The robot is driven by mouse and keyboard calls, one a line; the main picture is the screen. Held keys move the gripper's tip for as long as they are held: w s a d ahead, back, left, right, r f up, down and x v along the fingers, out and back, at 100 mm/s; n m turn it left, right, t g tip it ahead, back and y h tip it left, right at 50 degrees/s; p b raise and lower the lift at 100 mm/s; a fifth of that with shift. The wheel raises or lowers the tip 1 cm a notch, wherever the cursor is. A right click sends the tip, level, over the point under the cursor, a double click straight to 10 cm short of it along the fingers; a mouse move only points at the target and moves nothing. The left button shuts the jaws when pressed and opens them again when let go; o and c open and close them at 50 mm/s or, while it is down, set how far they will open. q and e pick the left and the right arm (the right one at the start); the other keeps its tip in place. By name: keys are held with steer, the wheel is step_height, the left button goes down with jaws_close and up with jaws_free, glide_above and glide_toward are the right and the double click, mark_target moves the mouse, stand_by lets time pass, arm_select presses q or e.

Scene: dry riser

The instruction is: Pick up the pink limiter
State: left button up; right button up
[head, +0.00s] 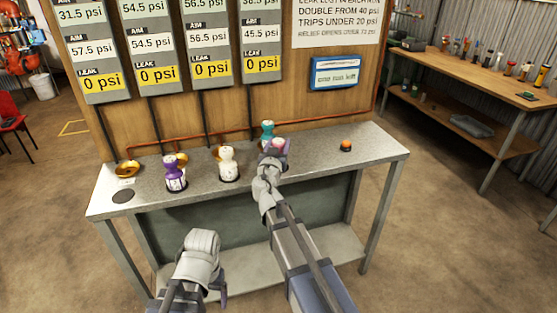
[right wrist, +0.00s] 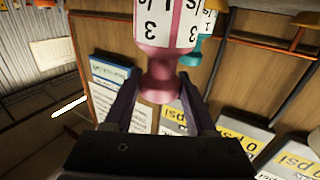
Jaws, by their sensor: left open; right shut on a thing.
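The pink limiter (right wrist: 180,24) fills the upper middle of the right wrist view, with a white band marked 3. My right gripper (right wrist: 160,92) is shut on its narrower pink part, one finger on each side. In the head view the pink limiter (head: 280,144) shows at the end of my right arm, over the right half of the bench, partly hidden by the gripper. I cannot tell whether it touches the bench. My left gripper (head: 200,245) is open and low in front of the bench, away from the limiters; its fingers are hard to make out.
On the grey bench (head: 310,160) stand a purple limiter (head: 176,173), a white limiter (head: 228,164) and, behind the pink one, a teal limiter (head: 267,130). A brass dish (head: 128,169) and an orange-topped button (head: 346,146) sit there too. The gauge board rises behind.

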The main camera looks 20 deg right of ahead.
jaws_close()
stand_by(0.3)
stand_by(0.4)
step_height(320, 180, up, 10)
steer(key=p, duration=1)
